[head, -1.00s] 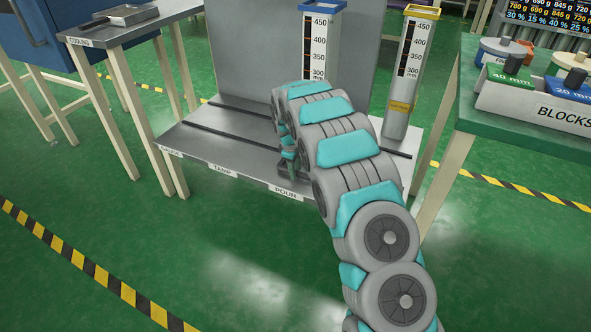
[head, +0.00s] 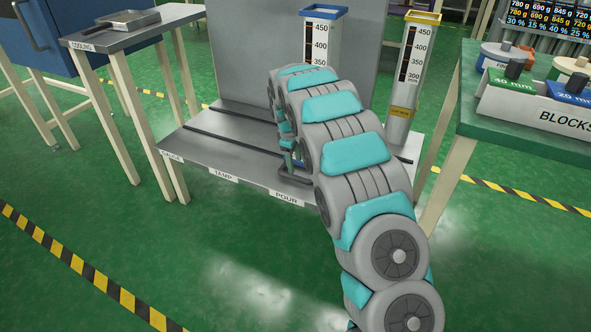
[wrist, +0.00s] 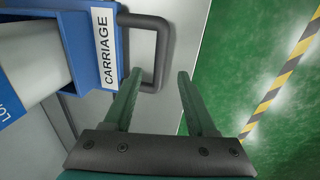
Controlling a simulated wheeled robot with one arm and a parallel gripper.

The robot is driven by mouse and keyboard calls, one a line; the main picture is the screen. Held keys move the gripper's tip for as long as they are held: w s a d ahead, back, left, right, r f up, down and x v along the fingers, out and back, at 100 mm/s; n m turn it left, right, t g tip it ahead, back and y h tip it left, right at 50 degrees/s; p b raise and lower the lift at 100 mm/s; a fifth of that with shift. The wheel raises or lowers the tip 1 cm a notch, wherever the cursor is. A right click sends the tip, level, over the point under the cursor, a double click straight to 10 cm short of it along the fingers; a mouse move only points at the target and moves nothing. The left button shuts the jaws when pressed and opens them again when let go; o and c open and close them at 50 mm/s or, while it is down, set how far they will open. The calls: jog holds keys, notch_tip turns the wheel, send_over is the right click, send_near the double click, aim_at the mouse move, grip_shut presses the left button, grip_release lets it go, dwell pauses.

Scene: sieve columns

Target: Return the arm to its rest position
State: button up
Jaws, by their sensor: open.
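My gripper (wrist: 160,82) is open in the wrist view, its two dark green fingers apart with nothing held between them. The dark handle (wrist: 160,40) of the blue carriage (wrist: 82,20), labelled CARRIAGE, is at the upper left, close by the left finger. I cannot tell whether they touch. In the head view my arm reaches over the grey bench (head: 225,165) and hides most of the gripper and carriage. The handle (head: 293,178) shows near the bench's POUR label. The blue-topped column (head: 320,40) stands behind my arm.
A yellow-topped column (head: 414,60) stands at the bench's right. The green table (head: 500,140) with the BLOCKS tray (head: 510,105) is right of it. The COOLING table (head: 120,40) with a pan (head: 128,18) is at left. Green floor in front is clear.

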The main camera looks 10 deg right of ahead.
jog(key=shift+s+r, duration=0.1)
jog(key=shift+r, duration=0.2)
jog(key=s+d+r+m+g, duration=0.15)
jog(key=s+r, duration=0.25)
jog(key=s, duration=0.4)
jog(key=s+d+r+m, duration=0.2)
jog(key=s+r+m, duration=0.15)
jog(key=s, duration=0.45)
jog(key=s+d+r+m, duration=0.1)
jog(key=s+r, duration=0.4)
jog(key=s, duration=0.2)
jog(key=s+m+g+y, duration=0.1)
jog(key=s+m, duration=0.4)
jog(key=s, duration=2.5)
jog(key=shift+s+a+f+g, duration=0.3)
jog(key=shift+s+a+g, duration=0.05)
jog(key=shift+g, duration=0.2)
